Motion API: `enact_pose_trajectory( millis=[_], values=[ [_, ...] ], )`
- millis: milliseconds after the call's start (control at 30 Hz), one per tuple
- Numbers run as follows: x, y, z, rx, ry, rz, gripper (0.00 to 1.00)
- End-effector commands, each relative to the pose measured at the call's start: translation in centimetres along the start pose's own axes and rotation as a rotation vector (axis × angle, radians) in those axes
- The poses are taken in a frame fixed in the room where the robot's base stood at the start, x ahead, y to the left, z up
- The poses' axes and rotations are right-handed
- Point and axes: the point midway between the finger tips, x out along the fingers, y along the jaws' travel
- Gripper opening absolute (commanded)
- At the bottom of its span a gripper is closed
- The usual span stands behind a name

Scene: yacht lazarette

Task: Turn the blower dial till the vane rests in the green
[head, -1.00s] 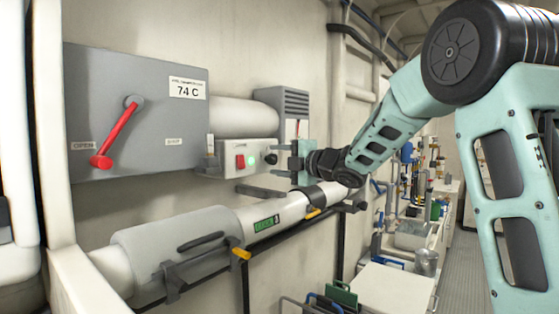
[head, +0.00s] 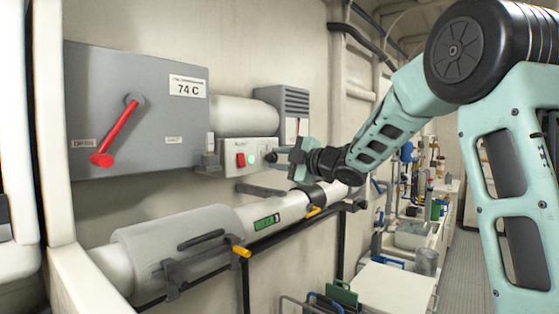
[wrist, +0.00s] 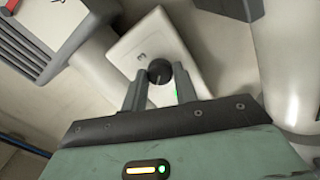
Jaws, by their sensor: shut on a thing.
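The blower dial is a round black knob (wrist: 159,70) on a white control box (head: 233,152), which also carries a red switch and a green light. In the wrist view my gripper (wrist: 159,80) is shut on the knob, one grey finger on each side. In the head view my gripper (head: 280,161) covers the knob's end of the box. A grey louvred housing (head: 295,103) above has a pale panel (head: 291,132) with a thin red mark, perhaps the vane. No green zone can be made out there.
A grey cabinet (head: 90,80) with a red lever (head: 120,130) and a 74 C label is at the left. A lagged pipe (head: 170,245) with yellow-handled valves runs below my gripper. A bench with jars stands at the right, beside a clear floor strip.

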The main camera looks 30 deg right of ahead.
Motion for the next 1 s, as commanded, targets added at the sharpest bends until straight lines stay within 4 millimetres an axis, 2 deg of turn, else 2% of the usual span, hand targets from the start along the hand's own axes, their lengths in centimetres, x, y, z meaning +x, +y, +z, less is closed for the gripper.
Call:
enact_pose_trajectory(
  millis=[500,733,1000],
  values=[
    [-0.03,0.02,0.09,0.455,-0.004,-0.002,0.06],
    [-0.05,-0.02,0.1,0.583,-0.004,-0.001,0.06],
    [-0.06,-0.11,0.15,0.653,-0.004,-0.001,0.06]
  ],
)
